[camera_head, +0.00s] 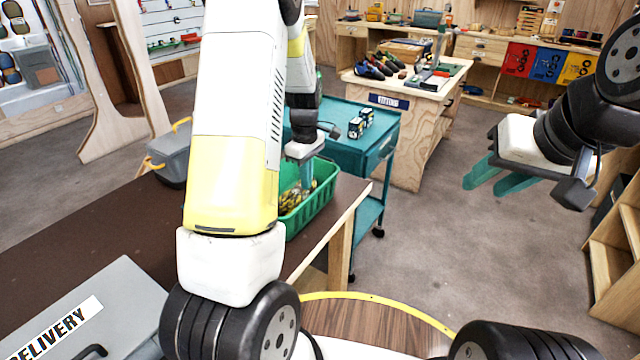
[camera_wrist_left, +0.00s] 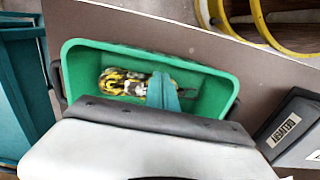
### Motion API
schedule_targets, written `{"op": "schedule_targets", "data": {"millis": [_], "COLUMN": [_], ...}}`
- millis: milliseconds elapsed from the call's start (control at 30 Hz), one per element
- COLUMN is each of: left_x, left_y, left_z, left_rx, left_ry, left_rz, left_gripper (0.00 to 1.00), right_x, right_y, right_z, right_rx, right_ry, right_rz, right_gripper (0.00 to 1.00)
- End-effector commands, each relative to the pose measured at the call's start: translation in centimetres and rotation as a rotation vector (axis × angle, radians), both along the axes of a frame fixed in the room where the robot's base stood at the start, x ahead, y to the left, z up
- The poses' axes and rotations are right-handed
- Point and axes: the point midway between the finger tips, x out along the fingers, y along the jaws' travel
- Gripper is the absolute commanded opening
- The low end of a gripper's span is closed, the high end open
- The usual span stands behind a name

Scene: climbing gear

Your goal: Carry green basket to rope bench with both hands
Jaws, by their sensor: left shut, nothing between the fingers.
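The green basket (camera_head: 312,212) stands on the dark brown table (camera_head: 345,205), near its right end, partly hidden behind my left arm. In the left wrist view the basket (camera_wrist_left: 215,85) shows from above, with yellow and black gear (camera_wrist_left: 125,83) inside and a dark handle at each short end. My left gripper (camera_head: 306,178) is shut and empty, its teal fingertips (camera_wrist_left: 168,92) over or inside the basket, beside the gear; contact is unclear. My right gripper (camera_head: 497,180) is open and empty, over the floor well right of the basket. I cannot tell which bench is the rope bench.
A teal cart (camera_head: 345,125) with small boxes (camera_head: 358,125) stands just behind the table. A wooden bench (camera_head: 415,105) with shoes is beyond it. Floor at the right centre is clear.

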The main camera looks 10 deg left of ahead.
Motion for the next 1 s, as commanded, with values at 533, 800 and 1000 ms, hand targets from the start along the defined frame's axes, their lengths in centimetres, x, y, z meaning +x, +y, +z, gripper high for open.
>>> {"op": "schedule_targets", "data": {"millis": [533, 800, 1000], "left_x": [-0.1, 0.0, 0.0], "left_y": [0.1, 0.0, 0.0], "left_z": [-8.6, -9.7, -9.7], "left_rx": [0.0, -0.001, -0.001], "left_ry": [0.003, 0.0, 0.0], "left_rz": [0.001, 0.0, 0.0], "left_gripper": [0.0, 0.0, 0.0], "right_x": [0.0, 0.0, 0.0], "right_y": [0.0, 0.0, 0.0], "right_z": [0.0, 0.0, 0.0], "right_rx": [0.0, 0.0, 0.0], "right_ry": [0.0, 0.0, 0.0], "right_rz": [0.0, 0.0, 0.0], "right_gripper": [0.36, 0.36, 0.36]}}
